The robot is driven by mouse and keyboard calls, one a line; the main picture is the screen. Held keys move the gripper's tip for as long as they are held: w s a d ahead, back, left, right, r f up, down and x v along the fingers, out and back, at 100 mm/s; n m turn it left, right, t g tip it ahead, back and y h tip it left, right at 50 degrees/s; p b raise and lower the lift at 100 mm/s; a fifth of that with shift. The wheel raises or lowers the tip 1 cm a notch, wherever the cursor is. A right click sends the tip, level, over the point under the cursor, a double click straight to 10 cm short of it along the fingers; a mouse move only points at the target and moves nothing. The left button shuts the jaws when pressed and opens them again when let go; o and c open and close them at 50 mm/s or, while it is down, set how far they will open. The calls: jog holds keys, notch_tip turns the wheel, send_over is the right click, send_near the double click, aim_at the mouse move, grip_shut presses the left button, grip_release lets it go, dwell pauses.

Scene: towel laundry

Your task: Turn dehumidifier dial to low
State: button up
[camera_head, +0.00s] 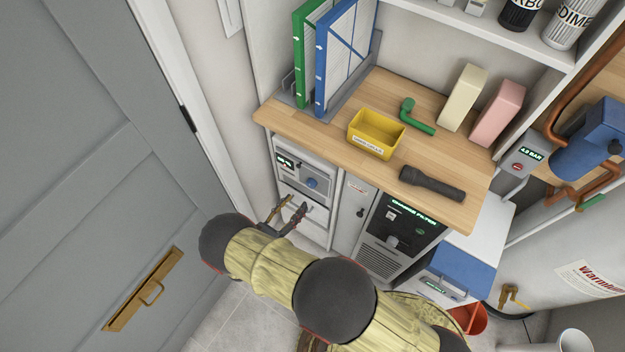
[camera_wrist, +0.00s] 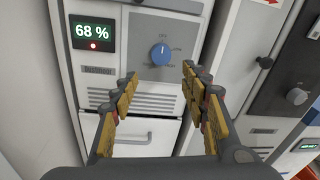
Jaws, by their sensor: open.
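The dehumidifier (camera_head: 300,170) is a white unit under the left end of the wooden counter. The dial also shows in the head view (camera_head: 312,183). A dark display (camera_wrist: 92,33) left of the dial reads 68 % with a red light below. My gripper (camera_wrist: 158,78) is open and empty, its two yellow-padded fingers pointing at the panel, below and either side of the dial, apart from it. In the head view my gripper (camera_head: 290,214) is in front of the unit's lower part.
A grey cabinet (camera_head: 352,210) and a black machine with a lit green sign (camera_head: 400,235) stand right of the dehumidifier. A grey door (camera_head: 90,150) is at left.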

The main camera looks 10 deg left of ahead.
aim_at(309, 186)
jog(key=shift+r+b+x, duration=0.2)
jog(key=shift+b+x, duration=0.05)
jog(key=shift+x, duration=1.05)
jog(key=shift+r+b+x, duration=0.15)
jog(key=shift+b+x, duration=0.15)
jog(key=shift+x, duration=0.95)
jog(key=shift+r+b+x, duration=0.2)
jog(key=shift+b+x, duration=0.05)
jog(key=shift+x, duration=1.05)
jog(key=shift+c, duration=1.1)
jog(key=c, duration=0.9)
jog(key=shift+c, duration=0.2)
